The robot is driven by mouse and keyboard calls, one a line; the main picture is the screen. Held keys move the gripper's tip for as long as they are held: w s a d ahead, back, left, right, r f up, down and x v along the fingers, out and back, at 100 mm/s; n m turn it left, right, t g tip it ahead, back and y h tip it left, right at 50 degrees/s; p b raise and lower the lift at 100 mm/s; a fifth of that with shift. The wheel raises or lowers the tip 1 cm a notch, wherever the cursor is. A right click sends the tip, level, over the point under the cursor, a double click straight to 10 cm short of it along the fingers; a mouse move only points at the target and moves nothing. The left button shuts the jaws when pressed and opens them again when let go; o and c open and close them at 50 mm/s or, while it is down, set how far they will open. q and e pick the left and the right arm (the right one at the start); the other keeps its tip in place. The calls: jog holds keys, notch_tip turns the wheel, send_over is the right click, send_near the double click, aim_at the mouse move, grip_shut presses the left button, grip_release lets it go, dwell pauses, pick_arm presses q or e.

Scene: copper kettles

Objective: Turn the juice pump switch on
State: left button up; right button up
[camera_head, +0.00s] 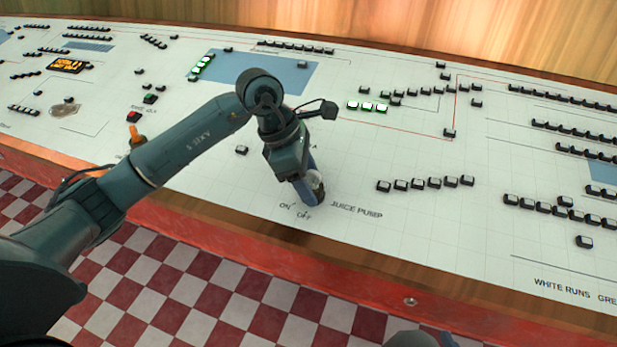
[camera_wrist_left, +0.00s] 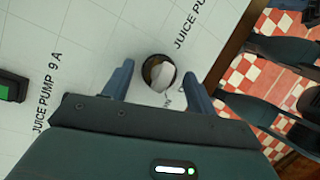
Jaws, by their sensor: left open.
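The juice pump switch (camera_wrist_left: 159,73) is a round dark knob with a pale handle on the white control panel. It lies between the finger ends of my left gripper (camera_wrist_left: 157,82) in the left wrist view, with a gap on each side. That gripper is open and points down at the knob. In the head view the left gripper (camera_head: 311,190) is over the "JUICE PUMP" print, beside the ON and OFF labels, and partly hides the knob (camera_head: 318,184). I cannot tell which way the switch is turned. My right gripper is not in view.
The panel (camera_head: 240,185) carries several small black buttons, some lit green (camera_head: 367,106). A red button (camera_head: 133,117) and an orange-topped switch (camera_head: 136,135) are to the left. A wooden edge and red front border the panel above a red and white checked floor (camera_head: 200,300).

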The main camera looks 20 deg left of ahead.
pick_arm(q)
jog(key=shift+c, duration=0.4)
jog(key=c, duration=0.9)
